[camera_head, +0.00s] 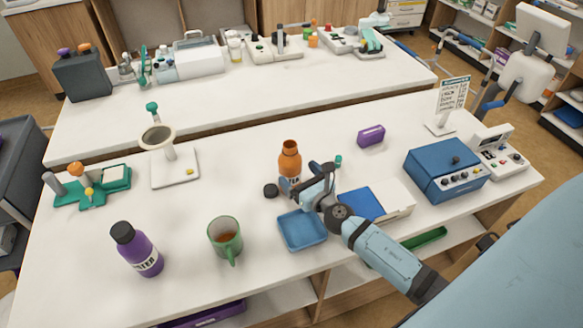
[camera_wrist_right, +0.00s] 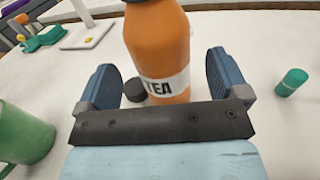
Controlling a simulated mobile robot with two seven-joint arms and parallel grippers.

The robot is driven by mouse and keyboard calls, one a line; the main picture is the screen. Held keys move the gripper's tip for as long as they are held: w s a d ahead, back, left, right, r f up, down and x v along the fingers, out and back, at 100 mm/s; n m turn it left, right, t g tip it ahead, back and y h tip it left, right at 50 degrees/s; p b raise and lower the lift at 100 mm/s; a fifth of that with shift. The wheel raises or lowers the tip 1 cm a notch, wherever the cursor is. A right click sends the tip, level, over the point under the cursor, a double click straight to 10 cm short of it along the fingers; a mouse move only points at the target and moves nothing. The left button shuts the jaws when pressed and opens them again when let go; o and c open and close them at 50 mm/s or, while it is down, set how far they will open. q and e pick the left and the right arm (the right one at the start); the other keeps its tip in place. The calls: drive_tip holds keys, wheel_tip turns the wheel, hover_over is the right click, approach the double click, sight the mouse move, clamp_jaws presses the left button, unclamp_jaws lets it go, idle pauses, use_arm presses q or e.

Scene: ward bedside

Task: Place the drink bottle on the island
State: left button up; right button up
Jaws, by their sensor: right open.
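An orange bottle (camera_head: 290,162) labelled TEA stands upright and uncapped on the near white counter (camera_head: 80,205). A purple bottle (camera_head: 138,255) labelled WATER, with a dark cap, stands at the counter's front left. My right gripper (camera_head: 305,180) is open at the orange bottle. In the right wrist view the bottle (camera_wrist_right: 158,45) stands between or just beyond the two blue fingers, with gaps visible on both sides. A black cap (camera_head: 271,190) lies left of the orange bottle. My left gripper is not in view. Which surface is the island I cannot tell.
A blue tray (camera_head: 302,230) and a green mug (camera_head: 225,236) are in front of the orange bottle. A blue-and-white box (camera_head: 385,205) and a blue device (camera_head: 445,170) are to the right. A second white counter (camera_head: 230,90) behind holds equipment along its back.

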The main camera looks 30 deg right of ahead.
drive_tip(key=s+b, duration=0.1)
drive_tip(key=s, duration=0.5)
drive_tip(key=shift+s+d+f, duration=0.1)
drive_tip(key=shift+s, duration=0.1)
drive_tip(key=shift+s+b, duration=0.3)
drive_tip(key=shift+s, duration=0.2)
drive_tip(key=shift+s, duration=0.1)
